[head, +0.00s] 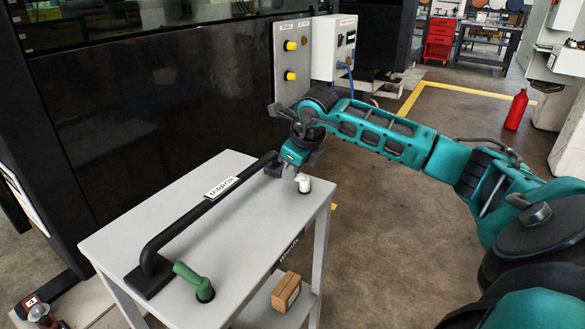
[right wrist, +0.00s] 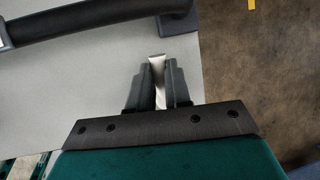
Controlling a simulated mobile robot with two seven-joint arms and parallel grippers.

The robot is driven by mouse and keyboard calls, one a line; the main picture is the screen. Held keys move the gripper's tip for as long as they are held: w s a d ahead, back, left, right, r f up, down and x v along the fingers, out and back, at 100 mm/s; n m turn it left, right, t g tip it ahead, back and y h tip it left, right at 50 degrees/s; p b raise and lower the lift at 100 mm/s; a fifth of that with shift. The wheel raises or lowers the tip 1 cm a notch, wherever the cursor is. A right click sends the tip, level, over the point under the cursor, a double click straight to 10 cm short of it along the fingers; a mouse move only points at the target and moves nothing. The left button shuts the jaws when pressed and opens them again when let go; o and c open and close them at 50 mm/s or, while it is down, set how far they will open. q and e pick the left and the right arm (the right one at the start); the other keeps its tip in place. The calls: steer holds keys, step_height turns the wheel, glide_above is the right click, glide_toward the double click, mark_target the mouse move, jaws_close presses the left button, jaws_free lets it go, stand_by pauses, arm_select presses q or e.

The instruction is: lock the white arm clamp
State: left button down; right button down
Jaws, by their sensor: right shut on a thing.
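The white arm clamp (head: 304,184) stands near the far right corner of the grey trolley top. My right gripper (head: 289,172) reaches down to it from above. In the right wrist view a pale white piece (right wrist: 157,64) of the clamp shows between the two dark fingers of my right gripper (right wrist: 159,80), which are shut on it. The fingers hide part of the clamp. A black arm labelled MIRROR (head: 221,187) runs along the trolley top beside the clamp. My left gripper is in neither view.
A green clamp (head: 196,281) stands at the near end of the grey trolley (head: 230,237). A cardboard box (head: 286,291) lies on its lower shelf. A dark cab wall (head: 150,110) rises behind. A panel with yellow knobs (head: 290,62) stands beyond. Floor right of the trolley is clear.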

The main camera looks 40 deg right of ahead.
stand_by(0.4)
steer(key=c, duration=1.1)
jaws_free()
steer(key=shift+r, duration=0.15)
steer(key=p+v, duration=0.1)
steer(key=v, duration=1.1)
steer(key=shift+s+a+r+p, duration=0.1)
steer(key=shift+r+p, duration=0.25)
steer(key=shift+p, duration=0.05)
